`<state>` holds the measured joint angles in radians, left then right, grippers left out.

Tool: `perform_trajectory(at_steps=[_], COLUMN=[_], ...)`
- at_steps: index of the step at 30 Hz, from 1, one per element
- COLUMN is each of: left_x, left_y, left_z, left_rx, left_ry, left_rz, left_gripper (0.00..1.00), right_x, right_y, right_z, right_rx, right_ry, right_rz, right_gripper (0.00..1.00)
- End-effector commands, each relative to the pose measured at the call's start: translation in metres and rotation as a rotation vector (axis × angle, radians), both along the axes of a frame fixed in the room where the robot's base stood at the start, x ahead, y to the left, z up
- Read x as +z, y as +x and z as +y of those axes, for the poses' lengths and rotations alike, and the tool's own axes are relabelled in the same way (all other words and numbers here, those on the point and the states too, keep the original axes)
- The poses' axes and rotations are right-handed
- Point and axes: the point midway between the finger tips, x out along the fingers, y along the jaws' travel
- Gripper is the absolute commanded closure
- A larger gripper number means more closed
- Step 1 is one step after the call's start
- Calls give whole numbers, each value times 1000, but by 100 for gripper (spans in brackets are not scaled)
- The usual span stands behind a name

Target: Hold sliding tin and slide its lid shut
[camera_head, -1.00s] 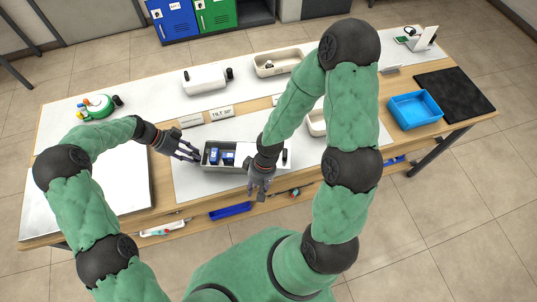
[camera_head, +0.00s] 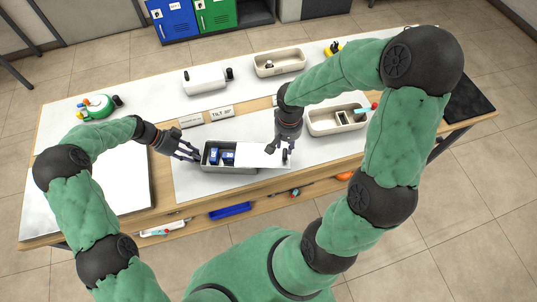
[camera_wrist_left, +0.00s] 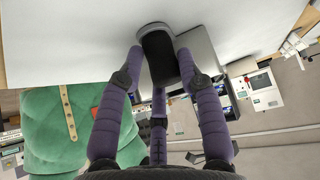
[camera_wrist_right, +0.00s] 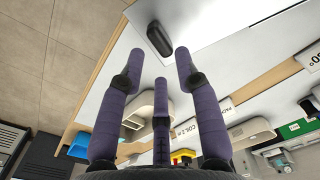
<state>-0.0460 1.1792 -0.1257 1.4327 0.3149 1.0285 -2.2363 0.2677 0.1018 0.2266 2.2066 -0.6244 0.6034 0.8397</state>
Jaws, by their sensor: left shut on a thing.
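The grey sliding tin (camera_head: 229,170) lies on the light mat, with blue items (camera_head: 214,156) showing in its open left part. Its pale lid (camera_head: 262,158) covers the right part and reaches past the tin's right end. A black knob (camera_head: 286,156) stands at the lid's right end. My left gripper (camera_head: 194,153) is at the tin's left end, and the left wrist view shows its fingers shut around a dark grip (camera_wrist_left: 158,55). My right gripper (camera_head: 281,146) is open over the lid's right end. In the right wrist view the black knob (camera_wrist_right: 159,38) lies just beyond its spread, empty fingers.
A beige bin (camera_head: 318,127) with small items stands right of the lid. Behind the tin are a sign reading TILT (camera_head: 221,113), a white case (camera_head: 205,80) and another beige bin (camera_head: 279,67). A blue tray (camera_head: 230,210) sits below the table's front edge.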

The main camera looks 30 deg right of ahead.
Motion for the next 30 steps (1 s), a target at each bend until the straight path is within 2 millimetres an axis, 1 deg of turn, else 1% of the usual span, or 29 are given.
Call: perform_trajectory(at_steps=[1, 6, 12, 18, 26, 27, 29, 30], left_x=[-2, -2, -2, -4, -5, -4, -4, -4], left_y=[-1, -1, -1, -2, -2, -2, -2, -2], left_z=[0, 0, 0, 0, 0, 0, 0, 0], left_rx=[-1, -2, -2, -2, -2, -2, -2, -2], left_ry=[1, 1, 1, 2, 2, 2, 2, 2], left_rz=[3, 4, 4, 6, 6, 6, 5, 5], left_gripper=[100, 100, 100, 100, 100, 100, 100, 100], right_x=[-7, -28, -46, -56, -58, -58, -58, -58], right_y=[-1, -1, -1, -3, -5, -5, -5, -5], right_z=[0, 1, 1, 2, 3, 3, 3, 3], right_rx=[1, 2, 2, 2, 4, 4, 5, 5], right_ry=[2, 1, 2, 5, 6, 7, 6, 6], right_rz=[2, 4, 2, 7, 11, 12, 13, 13], right_gripper=[67, 67, 67, 67, 67, 40, 57, 58])
